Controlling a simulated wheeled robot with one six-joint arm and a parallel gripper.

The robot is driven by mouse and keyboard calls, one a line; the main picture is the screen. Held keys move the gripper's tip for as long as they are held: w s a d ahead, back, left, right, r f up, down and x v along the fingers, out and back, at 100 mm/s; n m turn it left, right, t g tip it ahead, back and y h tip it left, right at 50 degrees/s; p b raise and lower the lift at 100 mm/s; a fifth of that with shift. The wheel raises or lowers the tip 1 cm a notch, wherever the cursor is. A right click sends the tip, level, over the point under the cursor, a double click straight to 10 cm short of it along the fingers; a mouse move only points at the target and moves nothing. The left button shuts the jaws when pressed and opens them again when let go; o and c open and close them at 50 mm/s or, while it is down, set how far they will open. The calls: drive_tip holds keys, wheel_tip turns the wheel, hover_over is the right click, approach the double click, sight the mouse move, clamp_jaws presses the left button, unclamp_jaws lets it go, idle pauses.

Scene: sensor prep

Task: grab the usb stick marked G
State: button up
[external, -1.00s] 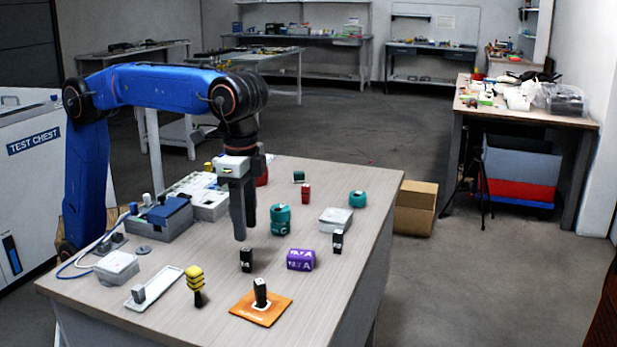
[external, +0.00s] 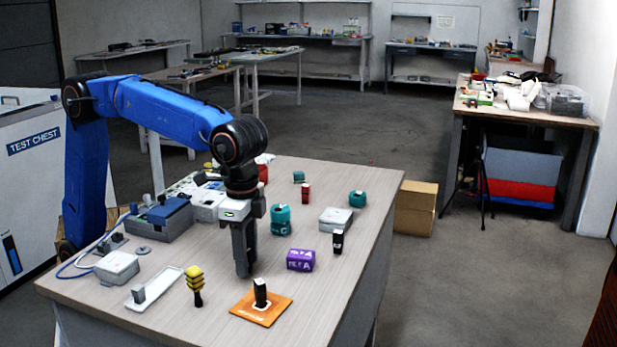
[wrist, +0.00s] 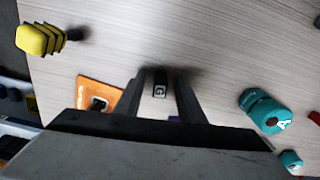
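The usb stick marked G (wrist: 160,90) is black with a pale G label. In the wrist view it stands between the two fingers of my gripper (wrist: 160,98), with a narrow gap seen on either side. In the external view my gripper (external: 245,272) points straight down, with its tips low near the tabletop, and its fingers hide the stick. The fingers look open around the stick, not clamped on it.
An orange pad (external: 243,308) with a black stick (external: 260,292) upright on it is just in front. A purple block (external: 300,260) and another black stick (external: 338,240) are to the right. A yellow-black item (external: 194,280) stands left. Teal containers (external: 281,219) stand behind.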

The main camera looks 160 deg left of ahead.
clamp_jaws()
drive_tip(key=shift+r, duration=0.1)
